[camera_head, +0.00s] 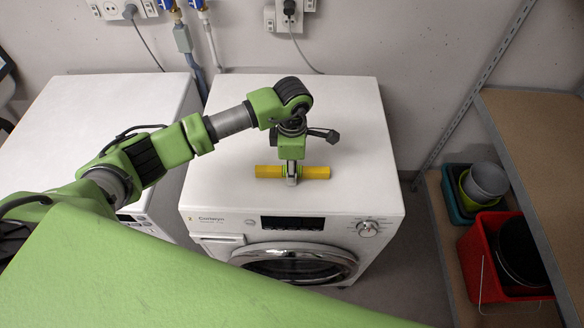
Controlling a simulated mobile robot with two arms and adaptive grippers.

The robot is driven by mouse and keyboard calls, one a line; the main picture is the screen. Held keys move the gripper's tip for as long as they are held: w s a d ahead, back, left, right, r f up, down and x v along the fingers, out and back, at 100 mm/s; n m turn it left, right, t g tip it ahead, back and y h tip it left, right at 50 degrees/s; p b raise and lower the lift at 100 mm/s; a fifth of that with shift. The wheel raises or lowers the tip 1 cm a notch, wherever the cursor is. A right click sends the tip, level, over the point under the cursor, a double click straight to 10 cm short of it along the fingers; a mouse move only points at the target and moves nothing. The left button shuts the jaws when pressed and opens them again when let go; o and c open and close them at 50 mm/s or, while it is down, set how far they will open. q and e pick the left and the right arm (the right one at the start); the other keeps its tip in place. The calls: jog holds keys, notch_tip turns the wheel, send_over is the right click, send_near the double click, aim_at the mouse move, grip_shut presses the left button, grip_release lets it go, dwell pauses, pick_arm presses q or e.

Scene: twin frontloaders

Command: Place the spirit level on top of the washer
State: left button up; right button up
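The yellow spirit level (316,173) lies level, left to right, over the white top of the right front-loading machine (240,120), near its front edge. My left gripper (291,181) reaches down on the middle of the level, with a grey finger across its near side. It looks shut on the level, though the far finger is hidden. I cannot tell whether the level touches the top or hangs just above it. A second white machine (95,105) stands on the left, its top bare where seen. My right gripper is not in view.
Wall sockets (290,17) and pipes (187,45) are behind the machines. On the right, a shelf (530,125) holds a red bin (482,275) and stacked grey, green and teal containers (486,180) on its lower board. The right machine's top is clear around the level.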

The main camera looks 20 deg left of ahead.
pick_arm(q)
jog(key=shift+r, duration=0.2)
jog(key=shift+w+r, duration=0.1)
jog(key=shift+r, duration=0.2)
notch_tip(320, 180, up, 11)
jog(key=b, duration=0.3)
jog(key=shift+r+b, duration=0.15)
jog(key=shift+b, duration=0.2)
